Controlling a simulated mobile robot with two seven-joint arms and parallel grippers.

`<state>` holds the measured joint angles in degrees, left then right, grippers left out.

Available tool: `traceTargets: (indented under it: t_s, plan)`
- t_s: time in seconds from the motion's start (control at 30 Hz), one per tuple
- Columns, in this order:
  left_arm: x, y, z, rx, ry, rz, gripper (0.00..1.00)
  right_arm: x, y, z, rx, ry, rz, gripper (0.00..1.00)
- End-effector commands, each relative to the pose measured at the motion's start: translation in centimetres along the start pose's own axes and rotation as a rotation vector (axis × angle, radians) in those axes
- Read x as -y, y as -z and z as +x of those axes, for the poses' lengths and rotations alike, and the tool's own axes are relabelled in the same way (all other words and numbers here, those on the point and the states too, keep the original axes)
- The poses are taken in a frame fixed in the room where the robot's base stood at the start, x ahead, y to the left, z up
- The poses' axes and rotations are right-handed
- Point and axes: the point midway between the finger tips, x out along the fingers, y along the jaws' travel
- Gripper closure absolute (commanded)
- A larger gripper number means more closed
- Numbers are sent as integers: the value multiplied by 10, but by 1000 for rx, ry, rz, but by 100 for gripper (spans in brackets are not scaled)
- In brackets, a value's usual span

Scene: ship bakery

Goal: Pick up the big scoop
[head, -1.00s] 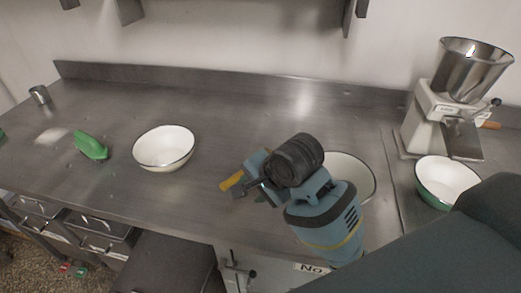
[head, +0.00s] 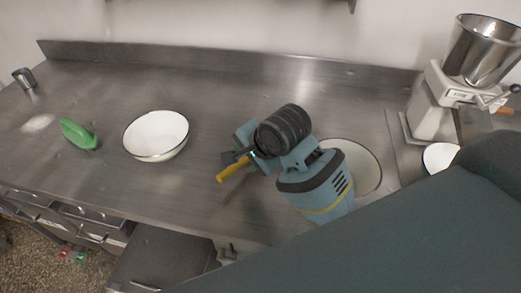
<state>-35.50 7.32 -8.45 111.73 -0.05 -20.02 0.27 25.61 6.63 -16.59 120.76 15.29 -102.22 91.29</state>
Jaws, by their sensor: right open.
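A thing with a yellow handle (head: 233,170) shows at my right gripper (head: 236,160), over the middle of the steel counter. The rest of it is hidden behind the gripper, so I cannot tell for sure that it is the big scoop. My right gripper is open, with its fingers right at the handle. I cannot tell whether they touch it. My left gripper is not in view.
A white bowl (head: 156,135) and a green object (head: 79,134) stand to the left on the counter (head: 200,85). A metal cup (head: 24,78) is at far left. Another white bowl (head: 365,165) is partly behind my right arm. A mill (head: 432,105) and a bowl (head: 440,156) are at right.

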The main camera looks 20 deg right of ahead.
Motion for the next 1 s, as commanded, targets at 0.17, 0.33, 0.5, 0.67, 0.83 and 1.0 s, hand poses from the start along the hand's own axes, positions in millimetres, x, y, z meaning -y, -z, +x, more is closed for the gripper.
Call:
traceTargets:
  t_s: [0.17,0.33,0.5,0.67,0.83,1.0]
  plan:
    - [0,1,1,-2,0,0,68,-3,3,17,-1,-6,-1,58]
    - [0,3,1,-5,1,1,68,-3,4,40,0,-2,0,58]
    - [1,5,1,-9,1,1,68,-3,4,51,0,-1,0,58]
    - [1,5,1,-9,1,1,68,-3,4,52,0,0,0,58]
    - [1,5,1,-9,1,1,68,-3,4,51,0,-1,0,72]
    - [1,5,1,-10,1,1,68,-3,4,51,0,0,0,94]
